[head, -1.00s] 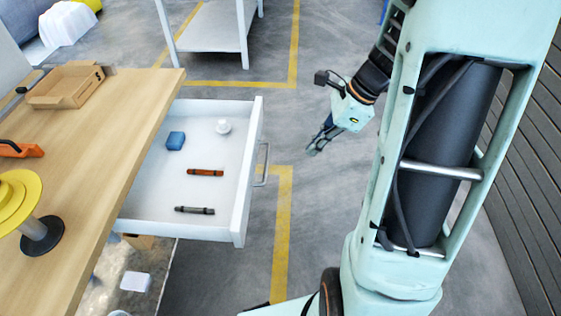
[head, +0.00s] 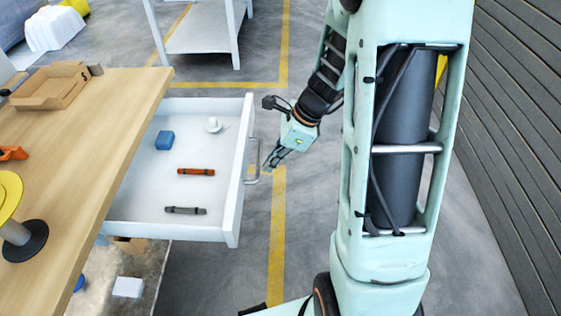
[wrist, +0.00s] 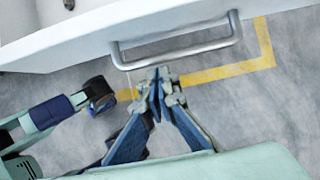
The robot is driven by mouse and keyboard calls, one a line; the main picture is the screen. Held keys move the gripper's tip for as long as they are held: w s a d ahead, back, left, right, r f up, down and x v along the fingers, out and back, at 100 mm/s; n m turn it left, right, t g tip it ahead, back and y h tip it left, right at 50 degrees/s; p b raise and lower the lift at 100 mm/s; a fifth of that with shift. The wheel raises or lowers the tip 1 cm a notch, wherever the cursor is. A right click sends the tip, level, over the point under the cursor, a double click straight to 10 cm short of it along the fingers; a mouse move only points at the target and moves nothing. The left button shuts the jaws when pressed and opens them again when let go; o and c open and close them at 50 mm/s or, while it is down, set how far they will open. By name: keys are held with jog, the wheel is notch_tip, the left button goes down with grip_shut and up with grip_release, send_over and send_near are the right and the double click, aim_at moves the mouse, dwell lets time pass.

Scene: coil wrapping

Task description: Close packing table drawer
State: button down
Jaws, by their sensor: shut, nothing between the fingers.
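The packing table (head: 85,130) has a light wood top. Its white drawer (head: 190,107) is pulled out to the right. Inside lie a blue block (head: 164,140), a small white round item (head: 214,125), an orange marker-like item (head: 196,171) and a grey one (head: 186,210). The drawer's metal handle (head: 254,162) is on its front; it also shows in the wrist view (wrist: 180,52). My gripper (head: 268,168) is just right of the drawer front, beside the handle. In the wrist view its fingers (wrist: 157,75) are together and empty, slightly apart from the handle bar.
A cardboard tray (head: 52,87), a yellow spool on a stand (head: 22,238) and an orange tool (head: 12,153) are on the tabletop. A white shelf (head: 200,38) stands at the back. A slatted wall (head: 515,120) is at right.

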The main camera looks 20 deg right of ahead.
jog(key=shift+a, duration=0.1)
dwell(0.3)
jog(key=p, duration=1)
send_over(163, 173)
jog(key=shift+r, duration=0.1)
jog(key=shift+r, duration=0.1)
